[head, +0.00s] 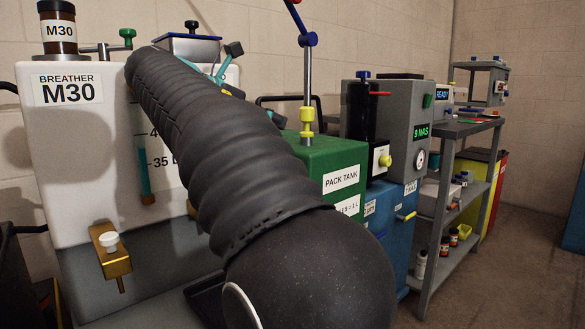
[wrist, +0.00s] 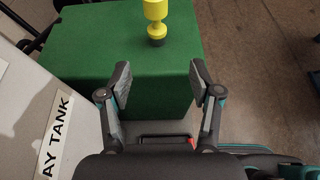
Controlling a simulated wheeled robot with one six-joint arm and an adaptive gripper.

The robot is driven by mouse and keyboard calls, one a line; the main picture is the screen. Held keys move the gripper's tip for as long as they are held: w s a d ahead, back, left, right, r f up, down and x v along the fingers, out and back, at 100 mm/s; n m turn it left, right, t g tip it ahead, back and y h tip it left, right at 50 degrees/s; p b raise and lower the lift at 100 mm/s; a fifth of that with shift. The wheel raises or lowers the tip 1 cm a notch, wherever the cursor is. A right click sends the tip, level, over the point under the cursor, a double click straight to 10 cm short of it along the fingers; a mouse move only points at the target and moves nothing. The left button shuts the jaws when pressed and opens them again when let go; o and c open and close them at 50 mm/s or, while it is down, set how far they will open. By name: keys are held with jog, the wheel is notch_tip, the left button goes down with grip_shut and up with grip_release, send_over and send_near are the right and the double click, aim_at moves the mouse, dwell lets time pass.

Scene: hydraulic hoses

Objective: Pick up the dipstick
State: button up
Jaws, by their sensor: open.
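I cannot pick out the dipstick with certainty. An upright yellow fitting (head: 307,122) stands on top of the green pack tank (head: 338,158), with a grey rod (head: 308,80) rising from it to a blue joint. In the wrist view the yellow fitting (wrist: 155,12) with a dark base stands on the green tank top (wrist: 95,45), beyond my fingertips. My gripper (wrist: 160,78) is open, with nothing between its fingers. In the head view my arm hides most of my gripper; one dark fingertip and teal links show above the white tank.
A white tank (head: 90,190) labelled M30 stands at left, with a brass tap (head: 110,250) and a jar (head: 58,28) on top. A grey instrument (head: 405,130) and a shelf rack (head: 450,205) stand right of the pack tank. Open floor (head: 510,260) lies at right.

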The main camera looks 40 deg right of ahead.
aim_at(301, 131)
jog(key=b+x, duration=0.1)
jog(key=x, duration=0.5)
jog(key=shift+w+d+f, duration=0.1)
jog(key=shift+d+f, duration=0.15)
jog(key=shift+r+b+x, duration=0.2)
jog(key=shift+b+x, duration=0.25)
jog(key=shift+x, duration=1.05)
jog(key=shift+r+b+x, duration=0.25)
jog(key=shift+b+x, duration=0.2)
jog(key=shift+x, duration=1.05)
jog(key=shift+w+d, duration=0.15)
jog(key=shift+w, duration=0.05)
grip_shut()
